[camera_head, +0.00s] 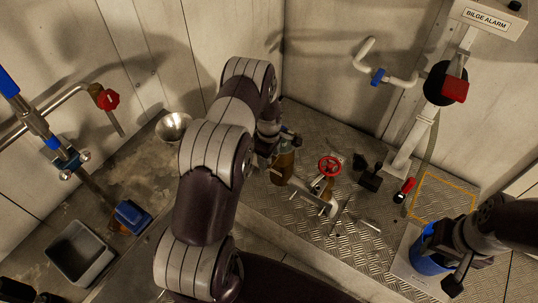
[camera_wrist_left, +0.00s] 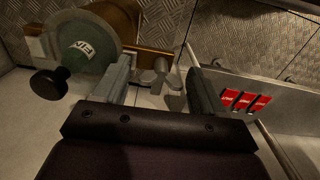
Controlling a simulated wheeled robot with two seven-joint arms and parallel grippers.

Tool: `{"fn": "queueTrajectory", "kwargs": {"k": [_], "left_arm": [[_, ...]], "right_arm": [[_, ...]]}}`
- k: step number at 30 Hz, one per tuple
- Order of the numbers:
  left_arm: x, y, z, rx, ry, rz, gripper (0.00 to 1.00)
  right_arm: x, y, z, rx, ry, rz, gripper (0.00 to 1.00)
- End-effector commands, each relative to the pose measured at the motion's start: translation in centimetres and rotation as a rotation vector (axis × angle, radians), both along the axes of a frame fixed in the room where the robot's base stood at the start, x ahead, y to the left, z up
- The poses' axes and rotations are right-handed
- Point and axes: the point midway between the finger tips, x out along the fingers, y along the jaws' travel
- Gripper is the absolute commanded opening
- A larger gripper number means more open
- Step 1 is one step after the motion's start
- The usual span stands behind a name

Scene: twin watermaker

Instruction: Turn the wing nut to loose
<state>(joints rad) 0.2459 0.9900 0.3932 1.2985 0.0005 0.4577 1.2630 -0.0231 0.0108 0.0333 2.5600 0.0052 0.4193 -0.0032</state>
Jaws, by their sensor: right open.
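The wing nut (camera_wrist_left: 162,72) appears as a small grey metal piece with lobes in the left wrist view, beside a brown cylindrical housing (camera_wrist_left: 118,14). The housing also shows in the head view (camera_head: 283,166). My left gripper (camera_wrist_left: 160,84) is open, with its two fingers apart on either side of the wing nut; I cannot tell whether either touches it. In the head view my left gripper (camera_head: 272,142) is at the housing, partly hidden by my arm, and the wing nut cannot be made out. My right gripper (camera_head: 438,264) is open at the lower right, by a blue container.
In the left wrist view a greenish disc (camera_wrist_left: 88,55) and a black knob (camera_wrist_left: 48,83) stand left of the fingers, and red labels (camera_wrist_left: 244,101) right. A red handwheel (camera_head: 330,166) and pipework stand right of the housing. The blue container (camera_head: 425,262) stands lower right.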

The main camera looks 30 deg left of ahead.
Motion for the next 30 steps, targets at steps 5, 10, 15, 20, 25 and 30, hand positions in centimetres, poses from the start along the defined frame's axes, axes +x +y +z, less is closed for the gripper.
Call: {"fn": "queueTrajectory", "kwargs": {"k": [5,10,15,20,25,30], "left_arm": [[-0.1,0.0,0.0,0.000,0.001,-0.001,0.69],[0.0,0.0,1.0,0.000,0.000,-0.001,0.69],[0.1,0.0,5.4,0.001,-0.003,-0.001,0.69],[0.0,0.0,9.5,0.001,-0.002,-0.001,0.69],[0.0,0.0,12.1,0.000,0.000,-0.001,0.69],[-0.1,0.0,12.7,0.000,0.002,-0.001,0.69]], "right_arm": [[0.0,0.0,0.0,0.000,0.000,0.000,0.43],[0.0,0.0,0.1,0.000,0.000,0.000,0.43],[0.0,0.0,0.5,0.000,0.000,0.000,0.43],[0.0,0.0,0.7,0.000,0.000,0.000,0.43],[0.0,0.0,0.7,0.000,0.000,0.000,0.43],[0.0,0.0,0.7,0.000,0.000,0.000,0.43]]}}
